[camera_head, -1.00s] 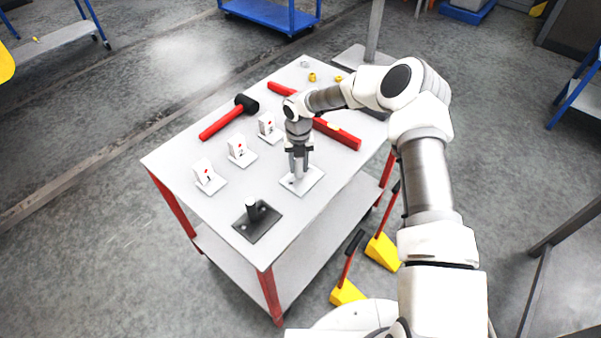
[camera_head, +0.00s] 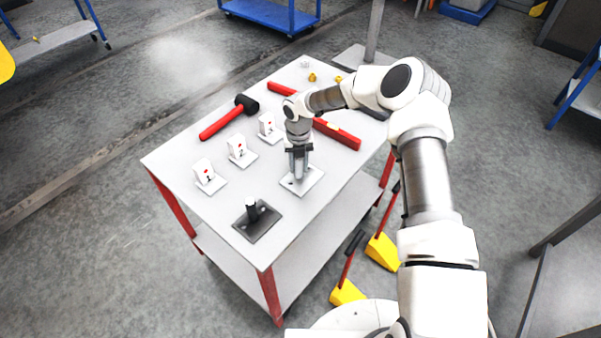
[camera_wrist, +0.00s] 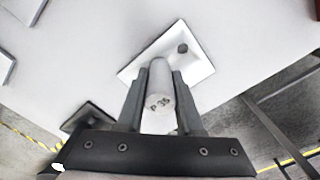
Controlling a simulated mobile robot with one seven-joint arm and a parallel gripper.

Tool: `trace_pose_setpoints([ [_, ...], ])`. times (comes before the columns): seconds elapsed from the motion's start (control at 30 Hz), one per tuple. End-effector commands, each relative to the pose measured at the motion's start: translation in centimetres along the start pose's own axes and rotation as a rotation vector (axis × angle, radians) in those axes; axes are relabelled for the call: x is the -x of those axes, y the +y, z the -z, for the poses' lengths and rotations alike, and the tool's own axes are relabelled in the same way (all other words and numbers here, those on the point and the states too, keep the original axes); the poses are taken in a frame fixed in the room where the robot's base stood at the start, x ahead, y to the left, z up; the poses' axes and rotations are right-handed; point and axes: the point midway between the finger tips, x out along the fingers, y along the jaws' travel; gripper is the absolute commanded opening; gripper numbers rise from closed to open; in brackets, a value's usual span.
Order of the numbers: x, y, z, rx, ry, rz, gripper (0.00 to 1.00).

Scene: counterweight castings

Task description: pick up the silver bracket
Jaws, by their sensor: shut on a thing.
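The silver bracket (camera_head: 312,181) is a pale square plate with a hole and an upright round post, on the white table top (camera_head: 185,165). In the wrist view, the bracket's plate (camera_wrist: 200,70) shows beyond the jaws and its post (camera_wrist: 159,85) stands between them. My gripper (camera_head: 299,172) points down over it, its fingers shut on the post; it also shows in the wrist view (camera_wrist: 160,100). The plate appears to lie on the table. The fingers hide part of the post.
A dark bracket (camera_head: 256,220) sits at the near corner. Several white card stands (camera_head: 238,149) are to the left. A red hammer (camera_head: 222,123) and a red level (camera_head: 338,135) lie behind. Small yellow pieces (camera_head: 312,77) are at the far end.

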Motion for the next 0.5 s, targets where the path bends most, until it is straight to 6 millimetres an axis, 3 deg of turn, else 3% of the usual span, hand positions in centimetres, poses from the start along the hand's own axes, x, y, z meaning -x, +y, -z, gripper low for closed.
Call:
trace_pose_setpoints([
  [0.33,0.5,0.0,-0.1,0.0,-0.003,0.0,0.0],
  [0.5,1.8,0.0,-0.1,0.0,-0.005,-0.001,0.0],
])
